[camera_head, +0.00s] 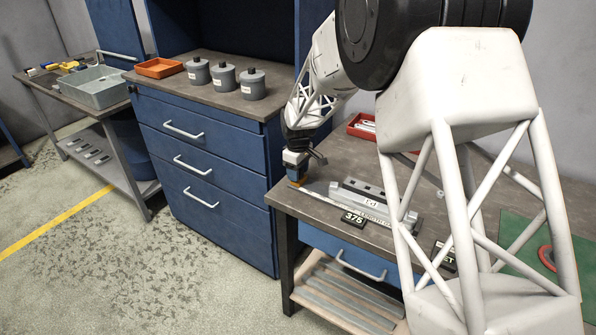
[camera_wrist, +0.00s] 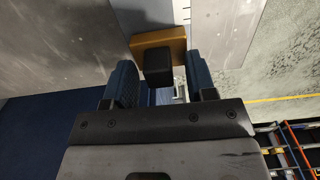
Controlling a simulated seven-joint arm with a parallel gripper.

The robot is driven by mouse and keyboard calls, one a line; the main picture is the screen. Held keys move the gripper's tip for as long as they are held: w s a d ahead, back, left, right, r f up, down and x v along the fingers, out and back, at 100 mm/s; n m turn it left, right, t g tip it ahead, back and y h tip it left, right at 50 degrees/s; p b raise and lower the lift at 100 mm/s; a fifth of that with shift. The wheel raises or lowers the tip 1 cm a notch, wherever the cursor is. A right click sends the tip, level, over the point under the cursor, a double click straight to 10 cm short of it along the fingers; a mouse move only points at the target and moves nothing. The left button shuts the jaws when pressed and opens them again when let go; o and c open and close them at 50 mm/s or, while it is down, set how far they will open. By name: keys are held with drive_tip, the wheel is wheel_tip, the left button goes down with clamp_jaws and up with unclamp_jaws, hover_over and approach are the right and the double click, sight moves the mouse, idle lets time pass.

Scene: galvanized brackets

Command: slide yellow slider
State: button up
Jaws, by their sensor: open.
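The yellow slider (camera_head: 297,182) is an orange-yellow block at the left end of a pale rail (camera_head: 322,195) on the workbench. In the wrist view the slider (camera_wrist: 150,42) shows a black knob (camera_wrist: 158,67) on its near side. My gripper (camera_head: 297,160) points down just over the slider. In the wrist view its two blue fingers stand apart on either side of the black knob, with visible gaps. Whether either finger touches it cannot be told.
A grey bracket-like block (camera_head: 368,193) and a black sign reading 375 (camera_head: 353,218) lie beside the rail. A red bin (camera_head: 362,126) stands behind. A blue drawer cabinet (camera_head: 190,165) with several grey canisters stands to the left. My arm covers the bench's right part.

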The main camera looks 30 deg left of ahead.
drive_tip(key=shift+r, duration=0.1)
drive_tip(key=shift+r, duration=3.85)
drive_tip(key=shift+d, duration=0.1)
